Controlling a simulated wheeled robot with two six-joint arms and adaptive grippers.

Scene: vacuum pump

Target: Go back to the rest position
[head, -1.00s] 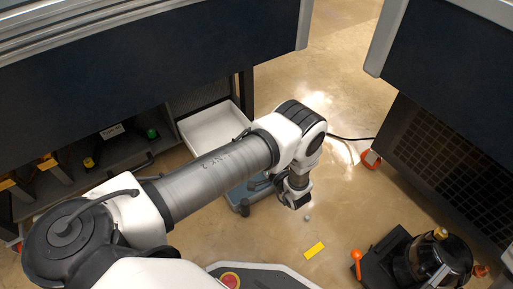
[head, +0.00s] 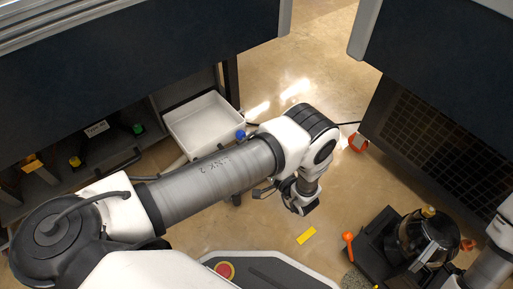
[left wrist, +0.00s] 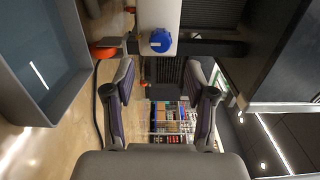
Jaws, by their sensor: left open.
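My left arm reaches across the middle of the head view, and its wrist bends down over the floor. The left gripper (left wrist: 160,88) is open in the left wrist view, its two dark fingers wide apart with nothing between them. In the head view its fingers (head: 262,191) are small and partly hidden by the wrist. A blue round cap (left wrist: 162,40) on a white part shows beyond the fingers. A blue knob (head: 240,135) shows just behind my forearm in the head view. No right gripper is visible; a white arm part of mine shows at the right edge.
A white tray (head: 207,122) stands behind my forearm, beside dark shelving. A black machine with a glassy body (head: 427,240) and an orange knob (head: 348,238) stands at lower right. A yellow strip (head: 306,235) is at the bottom centre. Open floor (head: 270,75) lies between the cabinets.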

